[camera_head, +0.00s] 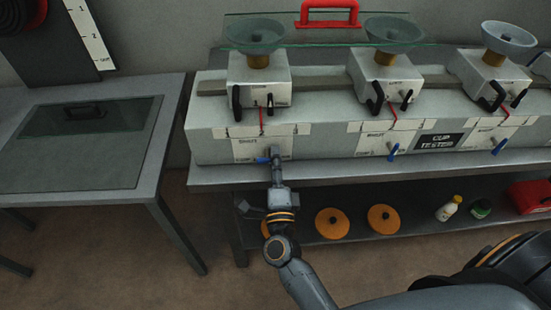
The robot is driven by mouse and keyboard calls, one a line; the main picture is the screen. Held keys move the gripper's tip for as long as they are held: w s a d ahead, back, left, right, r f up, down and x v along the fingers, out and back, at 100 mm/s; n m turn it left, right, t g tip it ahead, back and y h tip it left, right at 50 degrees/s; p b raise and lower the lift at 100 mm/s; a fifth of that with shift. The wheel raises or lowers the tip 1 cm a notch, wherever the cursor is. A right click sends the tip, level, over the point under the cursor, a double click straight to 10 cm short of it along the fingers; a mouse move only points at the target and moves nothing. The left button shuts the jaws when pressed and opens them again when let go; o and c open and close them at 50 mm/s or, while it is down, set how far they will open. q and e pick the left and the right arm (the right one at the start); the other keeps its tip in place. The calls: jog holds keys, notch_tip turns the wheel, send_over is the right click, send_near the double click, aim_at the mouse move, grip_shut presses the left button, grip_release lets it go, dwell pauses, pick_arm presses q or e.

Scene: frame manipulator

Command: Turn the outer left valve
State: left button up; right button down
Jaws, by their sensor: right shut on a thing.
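The outer left valve (262,160) has a blue handle on the front of the long grey cup tester, below the leftmost white unit. My right gripper (275,155) reaches up to it from below and is shut on the blue handle. The gripper hides the right part of the handle, and only its left end shows clearly. Two more blue valves show on the same front, one in the middle (393,152) and one at the right (500,146). My left gripper is out of view.
White units with grey bowls (256,33) stand on the tester. Orange discs (332,223) and bottles (448,208) are on the lower shelf. A grey table (165,130) stands at left.

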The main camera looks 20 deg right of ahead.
jog(key=c, duration=1.3)
grip_release()
jog(key=shift+c, duration=0.2)
jog(key=v, duration=1.2)
jog(key=shift+f, duration=0.1)
